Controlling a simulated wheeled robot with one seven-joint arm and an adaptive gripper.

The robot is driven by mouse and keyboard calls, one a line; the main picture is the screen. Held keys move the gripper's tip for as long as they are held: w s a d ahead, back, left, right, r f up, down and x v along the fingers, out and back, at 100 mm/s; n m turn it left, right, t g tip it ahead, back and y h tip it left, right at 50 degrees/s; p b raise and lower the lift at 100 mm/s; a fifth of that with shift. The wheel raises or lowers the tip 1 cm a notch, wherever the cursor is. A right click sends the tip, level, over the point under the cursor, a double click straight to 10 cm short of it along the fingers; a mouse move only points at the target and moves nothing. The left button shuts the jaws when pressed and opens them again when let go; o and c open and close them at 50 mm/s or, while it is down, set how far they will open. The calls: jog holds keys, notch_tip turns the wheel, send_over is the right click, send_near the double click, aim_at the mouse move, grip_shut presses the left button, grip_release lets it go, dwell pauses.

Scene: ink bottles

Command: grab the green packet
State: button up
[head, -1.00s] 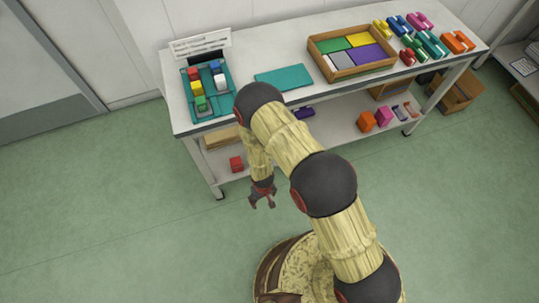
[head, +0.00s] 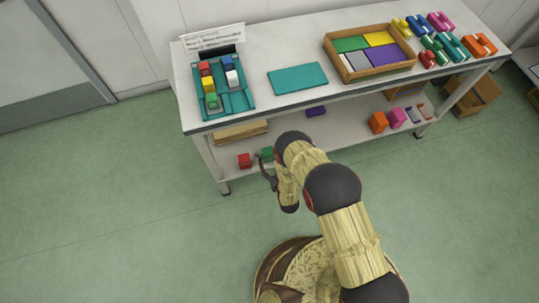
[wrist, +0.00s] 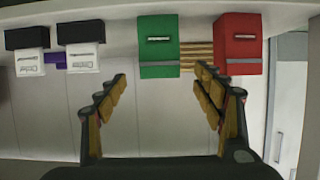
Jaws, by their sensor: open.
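The green packet (head: 267,154) stands on the lower shelf of the white bench, just right of a red packet (head: 245,161) in the head view. In the wrist view the green packet (wrist: 158,52) is at top centre, with a grey band across it, and the red packet (wrist: 237,45) is to its right. My gripper (wrist: 160,76) is open and empty. Its fingers are spread to either side of the green packet's line, with the packet beyond the tips and apart from them. In the head view my gripper (head: 266,168) is at the shelf's front, partly hidden by my wrist.
Two black-and-white items (wrist: 82,47) stand left of the green packet in the wrist view, with a purple item (wrist: 57,61) behind. A flat brown stack (head: 240,131) lies behind the packets. The upper bench top (head: 285,108) overhangs the lower shelf.

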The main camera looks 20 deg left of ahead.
aim_at(269, 156)
jog(key=b+x, duration=0.3)
jog(key=x, duration=0.3)
jog(key=shift+f, duration=0.2)
jog(key=shift+w+a, duration=0.3)
jog(key=shift+w, duration=0.15)
jog(key=shift+c, duration=0.3)
jog(key=c, duration=1.1)
jog(key=shift+c, duration=0.7)
